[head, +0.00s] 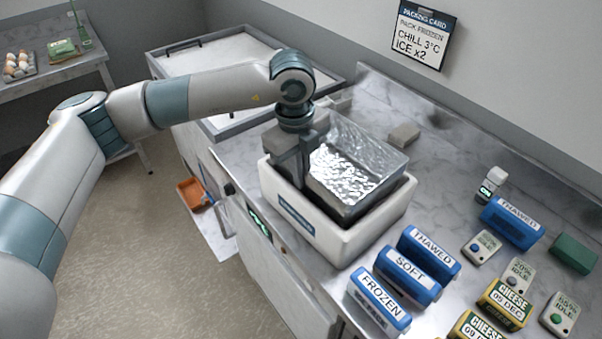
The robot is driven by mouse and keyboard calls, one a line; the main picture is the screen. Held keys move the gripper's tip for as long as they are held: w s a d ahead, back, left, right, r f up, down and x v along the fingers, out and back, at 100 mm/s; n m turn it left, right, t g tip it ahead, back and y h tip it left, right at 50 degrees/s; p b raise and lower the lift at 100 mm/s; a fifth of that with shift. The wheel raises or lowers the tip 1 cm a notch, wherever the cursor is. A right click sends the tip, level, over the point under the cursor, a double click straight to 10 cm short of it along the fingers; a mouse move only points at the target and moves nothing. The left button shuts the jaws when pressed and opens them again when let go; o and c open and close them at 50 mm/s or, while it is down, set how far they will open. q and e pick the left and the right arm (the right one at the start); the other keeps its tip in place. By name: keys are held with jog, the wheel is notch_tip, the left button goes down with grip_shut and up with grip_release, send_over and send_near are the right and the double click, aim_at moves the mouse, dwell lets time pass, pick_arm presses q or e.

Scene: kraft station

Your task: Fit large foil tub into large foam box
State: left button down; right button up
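The large foil tub (356,172) is shiny silver and open-topped. It sits partly down inside the white foam box (344,248), with its far and right walls standing above the box's rim. The tub looks somewhat tilted, and I cannot tell whether its base touches the box floor. My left gripper (303,178) points down at the tub's left edge, with its fingers around that wall. It appears shut on the tub's wall, though the fingertips are partly hidden. My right gripper is not in view.
Blue labelled packs (408,273), cheese packs (505,304) and small grey devices (482,248) crowd the counter at right. A small grey block (404,136) lies behind the box. A packing card (423,34) hangs on the wall. An orange tray (194,194) sits low at left.

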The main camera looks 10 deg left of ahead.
pick_arm(q)
jog(key=shift+r, duration=0.3)
dwell(0.7)
jog(key=c, duration=1.5)
grip_release()
jog(key=shift+c, duration=0.2)
jog(key=shift+r+p, duration=0.75)
jog(key=shift+r, duration=3.75)
jog(key=shift+s+f, duration=0.1)
jog(key=shift+s, duration=0.05)
